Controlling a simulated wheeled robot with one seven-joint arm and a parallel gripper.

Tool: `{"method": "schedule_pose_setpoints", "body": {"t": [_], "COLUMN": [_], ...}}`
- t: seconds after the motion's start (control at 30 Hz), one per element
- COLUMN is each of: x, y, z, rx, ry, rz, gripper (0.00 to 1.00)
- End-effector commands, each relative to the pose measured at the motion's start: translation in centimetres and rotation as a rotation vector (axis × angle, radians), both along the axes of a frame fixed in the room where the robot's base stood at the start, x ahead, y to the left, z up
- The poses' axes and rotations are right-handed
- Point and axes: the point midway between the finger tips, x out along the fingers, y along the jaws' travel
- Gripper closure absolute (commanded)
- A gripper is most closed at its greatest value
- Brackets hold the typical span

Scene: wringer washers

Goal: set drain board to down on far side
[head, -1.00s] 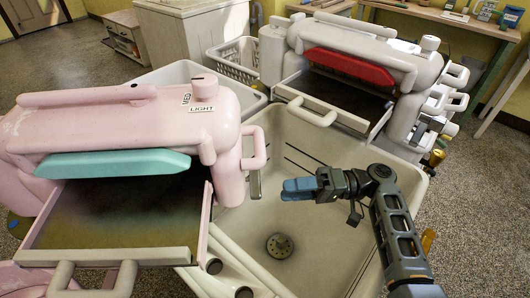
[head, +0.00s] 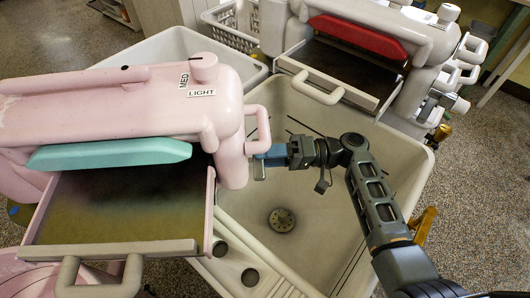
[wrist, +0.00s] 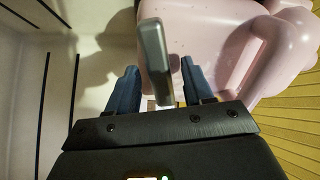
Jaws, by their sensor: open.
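A pink wringer (head: 110,105) with a teal bar (head: 110,152) stands at the left in the head view. Its dark, stained drain board (head: 120,208) has a pale front rim with a handle and faces me. A short grey lever (head: 259,171) hangs at the wringer's right end. My gripper (head: 268,156) is at this lever. A second, off-white wringer with a red bar (head: 357,35) has a similar drain board (head: 340,68) behind.
A deep off-white tub (head: 330,190) with a drain lies below my arm. A pink loop handle (head: 257,130) sits just beside my gripper. Pale tubes (head: 265,262) run along the tub's left side. A white basket (head: 232,27) stands at the back.

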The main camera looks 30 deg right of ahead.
Motion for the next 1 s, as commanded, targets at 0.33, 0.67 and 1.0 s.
{"method": "schedule_pose_setpoints", "body": {"t": [0.33, 0.67, 1.0], "x": [0.18, 0.17, 0.17], "y": [0.3, 0.28, 0.27], "z": [-0.02, -0.01, -0.03], "rx": [0.0, 0.0, -0.001], "ry": [0.0, -0.001, 0.0], "rz": [-0.001, -0.001, -0.001], "gripper": [0.51, 0.82, 1.0]}}
